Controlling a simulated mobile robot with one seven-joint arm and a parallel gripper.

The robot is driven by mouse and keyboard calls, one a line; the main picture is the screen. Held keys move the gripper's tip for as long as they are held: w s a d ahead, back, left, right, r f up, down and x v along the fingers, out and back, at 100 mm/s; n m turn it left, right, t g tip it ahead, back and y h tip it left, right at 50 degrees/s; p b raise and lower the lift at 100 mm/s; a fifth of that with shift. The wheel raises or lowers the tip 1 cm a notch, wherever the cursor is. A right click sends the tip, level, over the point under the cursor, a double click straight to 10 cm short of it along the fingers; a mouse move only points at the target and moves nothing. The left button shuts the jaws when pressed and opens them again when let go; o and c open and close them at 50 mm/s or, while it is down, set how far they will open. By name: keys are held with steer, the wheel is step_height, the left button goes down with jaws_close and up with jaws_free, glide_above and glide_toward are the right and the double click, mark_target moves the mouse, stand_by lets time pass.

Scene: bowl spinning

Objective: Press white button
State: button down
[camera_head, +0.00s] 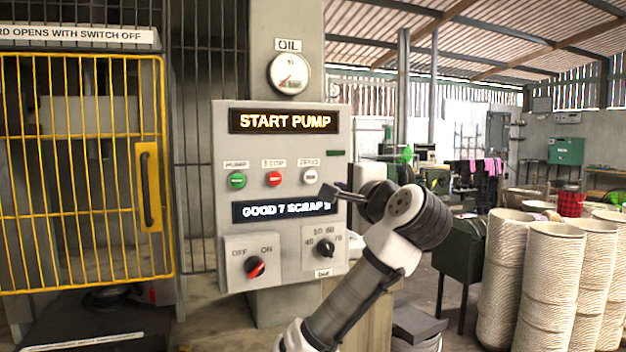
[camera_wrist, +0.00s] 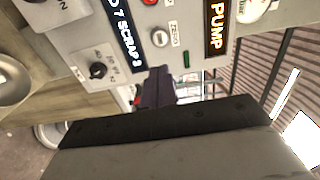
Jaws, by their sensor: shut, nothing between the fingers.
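The white button (camera_head: 310,176) sits under the "ZERO" label, at the right of a row of three on the grey control panel (camera_head: 222,190). It also shows in the wrist view (camera_wrist: 160,38). My gripper (camera_head: 326,191) is shut and empty. Its tips are just below and right of the white button in the head view. In the wrist view the dark fingers (camera_wrist: 159,72) point at the panel just below the button, with a gap in the picture. I cannot tell whether they touch the panel.
The green button (camera_head: 237,180) and red button (camera_head: 274,178) are left of the white one. The lit "GOOD 7 SCRAP" display (camera_head: 262,211) lies below. A red knob (camera_head: 255,267) and a black knob (camera_head: 325,248) are lower down. A yellow cage door (camera_head: 150,190) stands left.

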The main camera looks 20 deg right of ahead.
steer(key=p, duration=0.6)
glide_toward(311, 177)
steer(key=w, duration=0.5)
steer(key=shift+w+a, duration=0.15)
steer(key=shift+w, duration=0.05)
steer(key=shift+w+f, duration=0.1)
steer(key=shift+w, duration=0.65)
steer(key=shift+s, duration=0.1)
